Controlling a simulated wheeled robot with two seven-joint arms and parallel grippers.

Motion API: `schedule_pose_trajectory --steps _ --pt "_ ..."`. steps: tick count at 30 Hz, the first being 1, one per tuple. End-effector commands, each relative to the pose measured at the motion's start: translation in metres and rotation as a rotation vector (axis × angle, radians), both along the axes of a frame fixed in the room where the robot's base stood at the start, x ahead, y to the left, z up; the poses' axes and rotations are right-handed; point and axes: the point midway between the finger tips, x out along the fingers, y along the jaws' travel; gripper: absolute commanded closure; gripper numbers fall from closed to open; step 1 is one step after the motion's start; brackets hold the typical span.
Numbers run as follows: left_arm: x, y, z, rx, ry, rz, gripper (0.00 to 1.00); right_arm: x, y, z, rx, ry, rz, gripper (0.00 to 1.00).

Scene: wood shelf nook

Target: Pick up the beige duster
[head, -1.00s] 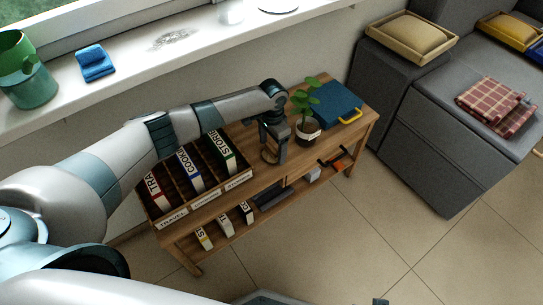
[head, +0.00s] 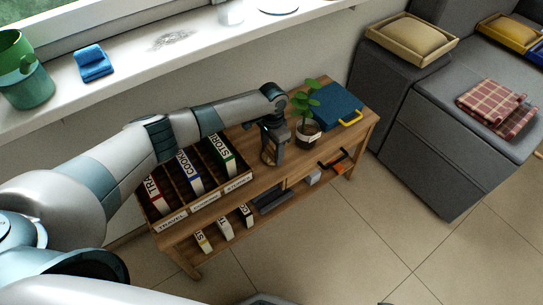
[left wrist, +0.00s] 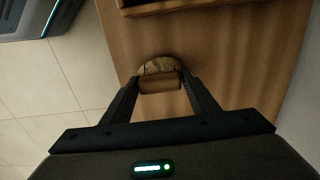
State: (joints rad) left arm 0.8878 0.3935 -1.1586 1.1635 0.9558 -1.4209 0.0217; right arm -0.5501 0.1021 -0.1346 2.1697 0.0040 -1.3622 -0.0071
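The beige duster shows in the left wrist view (left wrist: 160,83) as a small tan block with a rounded, patterned end, low over or on the wooden shelf top. My left gripper (left wrist: 160,78) has its two fingers on either side of it, and the block about fills the gap. I cannot tell whether the fingers press on it. In the head view my left gripper (head: 270,158) points down at the shelf top, between the file box and the potted plant. The duster is mostly hidden there by the fingers. My right gripper is not in view.
The wooden shelf (head: 262,180) holds a divided file box (head: 205,202) left of the gripper. A potted plant (head: 307,130) stands close on its right, with a blue case (head: 337,103) beyond. The windowsill (head: 190,50) runs behind. Floor is clear in front.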

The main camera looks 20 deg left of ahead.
Motion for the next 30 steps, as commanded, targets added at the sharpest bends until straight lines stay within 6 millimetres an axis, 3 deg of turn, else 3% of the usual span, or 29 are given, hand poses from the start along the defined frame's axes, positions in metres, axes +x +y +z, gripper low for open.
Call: schedule_pose_trajectory --steps 13,22,30 --pt "0.000 0.000 0.005 -0.001 -0.001 0.000 0.68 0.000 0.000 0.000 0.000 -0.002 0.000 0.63" --pt "0.001 0.000 0.044 0.000 -0.002 0.000 0.68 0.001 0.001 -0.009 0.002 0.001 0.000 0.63" --pt "-0.019 -0.051 0.073 -0.002 -0.001 -0.005 0.68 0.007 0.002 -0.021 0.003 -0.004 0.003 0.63"
